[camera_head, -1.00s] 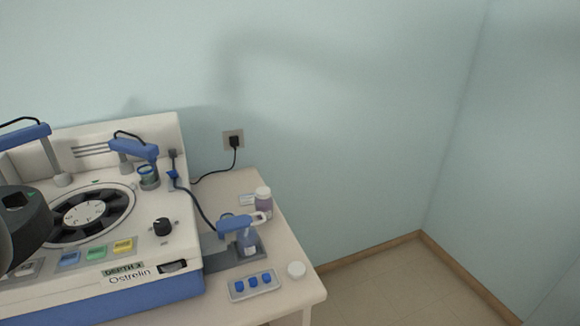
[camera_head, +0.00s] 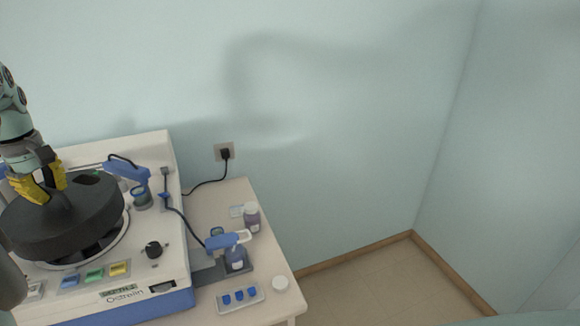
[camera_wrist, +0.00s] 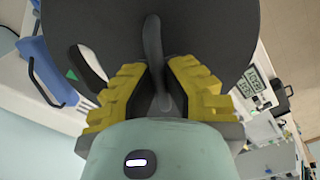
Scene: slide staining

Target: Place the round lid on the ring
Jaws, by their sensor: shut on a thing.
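The round black lid (camera_head: 88,205) is held by its handle (camera_wrist: 153,45) in my gripper (camera_head: 43,184), which has yellow fingers. In the wrist view my gripper (camera_wrist: 160,88) is shut on this upright handle, and the lid (camera_wrist: 215,30) spreads wide beyond the fingers. In the head view the lid covers most of the dark slotted carousel and its pale ring (camera_head: 121,238) on the white stainer. The ring shows only along the lid's lower right edge. The lid looks slightly tilted and above the ring; whether it touches is unclear.
A blue-topped arm with a jar (camera_head: 141,193) stands close right of the lid. The stainer (camera_head: 170,262) has a black knob (camera_head: 153,249) and coloured buttons. Floor beyond is clear.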

